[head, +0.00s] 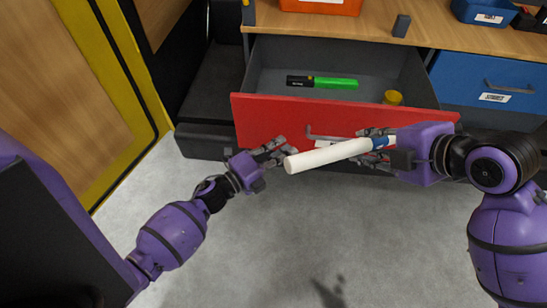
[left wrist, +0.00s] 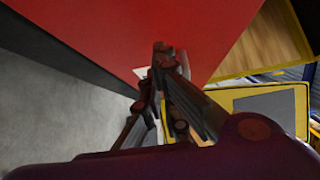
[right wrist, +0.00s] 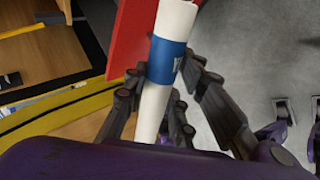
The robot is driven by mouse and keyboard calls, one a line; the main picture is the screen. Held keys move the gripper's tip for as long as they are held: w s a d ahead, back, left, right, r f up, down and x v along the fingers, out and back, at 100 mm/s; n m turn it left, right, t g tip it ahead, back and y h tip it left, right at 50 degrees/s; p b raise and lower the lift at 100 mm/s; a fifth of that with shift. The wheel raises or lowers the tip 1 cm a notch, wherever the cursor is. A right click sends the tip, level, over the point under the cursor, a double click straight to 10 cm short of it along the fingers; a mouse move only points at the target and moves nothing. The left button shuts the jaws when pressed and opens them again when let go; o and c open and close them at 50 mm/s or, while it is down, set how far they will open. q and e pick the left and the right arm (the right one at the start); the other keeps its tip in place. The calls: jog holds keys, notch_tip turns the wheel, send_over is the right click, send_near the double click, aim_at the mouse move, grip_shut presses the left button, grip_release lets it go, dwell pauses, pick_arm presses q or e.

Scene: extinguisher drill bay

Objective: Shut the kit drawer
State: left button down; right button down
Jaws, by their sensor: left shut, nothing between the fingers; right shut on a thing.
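The kit drawer, with a red front (head: 262,117), stands open below the wooden counter. It holds a green and black torch-like item (head: 335,83) and a yellow round item (head: 393,97). A metal handle (head: 312,131) shows on its front, partly hidden. My left gripper (head: 283,148) is shut and empty, close to the red front left of the handle; whether it touches is unclear. In the left wrist view the red front (left wrist: 190,30) is right before the fingers. My right gripper (head: 388,142) is shut on a white roll with a blue band (head: 325,157), held before the drawer front.
A closed blue drawer (head: 480,85) is at the right. A yellow-edged panel (head: 80,90) stands left. The grey floor in front is clear.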

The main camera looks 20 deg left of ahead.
jog(key=shift+r, duration=0.2)
pick_arm(q)
jog(key=shift+w+a, duration=0.25)
jog(key=shift+w, duration=0.5)
jog(key=shift+w, duration=0.1)
pick_arm(e)
jog(key=shift+f, duration=0.1)
